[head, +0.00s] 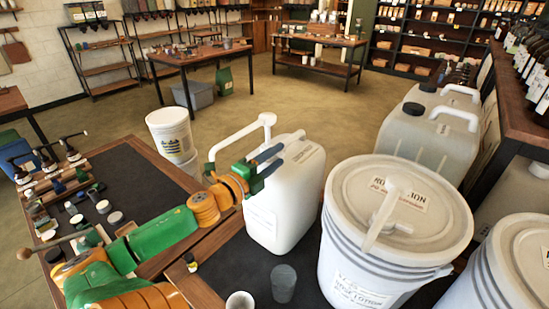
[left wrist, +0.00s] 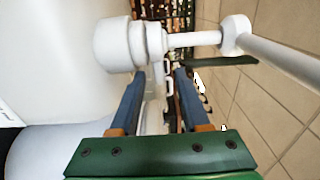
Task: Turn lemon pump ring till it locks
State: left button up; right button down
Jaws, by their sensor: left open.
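A tall white jerrycan (head: 285,205) stands upright on the dark mat, with a white pump (head: 267,121) rising from it and its spout pointing left. In the head view my left gripper (head: 277,160) covers the pump's base. In the left wrist view the pump's white ring (left wrist: 125,45) shows just beyond my fingertips, with the stem and pump head (left wrist: 235,36) to its right. My left gripper (left wrist: 163,72) is open, with its blue fingers apart and nothing clearly between them. I cannot tell whether a finger touches the ring. The label text on the jerrycan is too small to read.
A big white bucket (head: 345,235) with its own pump (head: 385,210) stands close on the right. Another bucket (head: 515,265) is at the right edge. A grey cup (head: 284,284) and a white cup (head: 240,301) stand in front. Small jars and bottles crowd the left tabletop.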

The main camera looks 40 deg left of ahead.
pick_arm(q)
jog(key=s, duration=0.7)
jog(key=shift+d, duration=0.35)
